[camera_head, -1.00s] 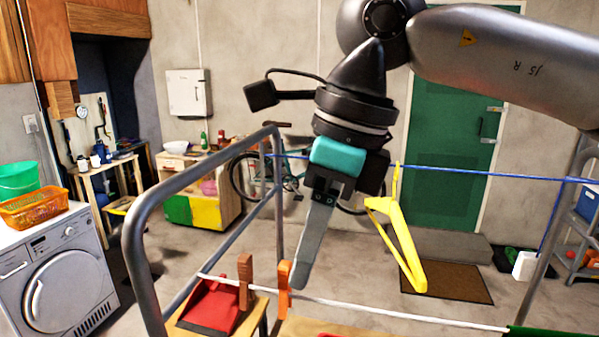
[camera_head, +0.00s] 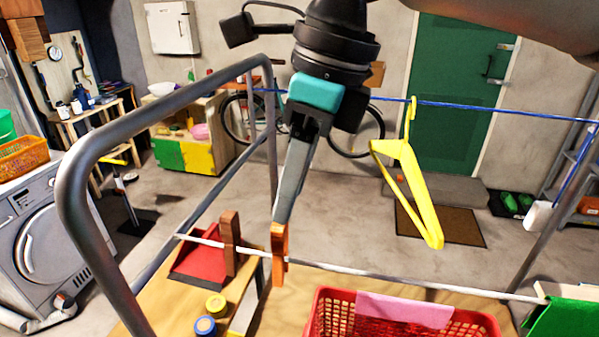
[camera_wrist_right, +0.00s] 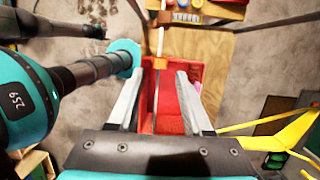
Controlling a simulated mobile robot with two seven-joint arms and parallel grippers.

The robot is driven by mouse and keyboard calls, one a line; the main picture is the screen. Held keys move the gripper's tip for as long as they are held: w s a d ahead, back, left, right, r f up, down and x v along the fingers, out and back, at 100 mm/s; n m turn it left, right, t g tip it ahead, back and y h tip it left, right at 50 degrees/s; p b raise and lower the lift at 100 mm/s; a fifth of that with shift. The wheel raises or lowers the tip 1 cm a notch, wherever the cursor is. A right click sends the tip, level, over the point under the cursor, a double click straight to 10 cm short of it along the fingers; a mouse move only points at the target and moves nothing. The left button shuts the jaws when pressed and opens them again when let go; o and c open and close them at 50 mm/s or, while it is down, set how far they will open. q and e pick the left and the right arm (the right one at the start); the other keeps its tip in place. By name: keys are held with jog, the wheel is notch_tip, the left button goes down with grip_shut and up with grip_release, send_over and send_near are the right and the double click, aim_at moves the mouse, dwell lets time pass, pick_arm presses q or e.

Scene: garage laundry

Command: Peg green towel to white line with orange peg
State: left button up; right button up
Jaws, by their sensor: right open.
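The orange peg (camera_head: 279,256) stands upright on the white line (camera_head: 390,281), left of the middle in the head view. My right gripper (camera_head: 278,218) points down with its fingertips at the top of this peg. In the right wrist view its two fingers (camera_wrist_right: 166,80) are spread apart, with nothing clearly held between them. Whether they touch the peg cannot be told. The green towel (camera_head: 562,318) is at the lower right, by the right end of the line and partly cut off by the picture edge. My left gripper does not show.
A brown peg (camera_head: 229,243) sits on the line left of the orange one. A yellow hanger (camera_head: 410,190) hangs from the blue line (camera_head: 470,109). A grey tube frame (camera_head: 75,200) rises at left. A red basket (camera_head: 318,318) with a pink cloth (camera_head: 405,310) stands below the line.

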aim_at(279, 227)
jog(key=b+x, duration=0.5)
jog(key=x, duration=0.1)
jog(key=shift+a+f, duration=0.1)
jog(key=shift+f, duration=0.25)
grip_shut()
jog(key=shift+w+r, duration=0.1)
jog(key=shift+r, duration=0.05)
jog(key=shift+r+p, duration=1.8)
jog(key=shift+r, duration=0.9)
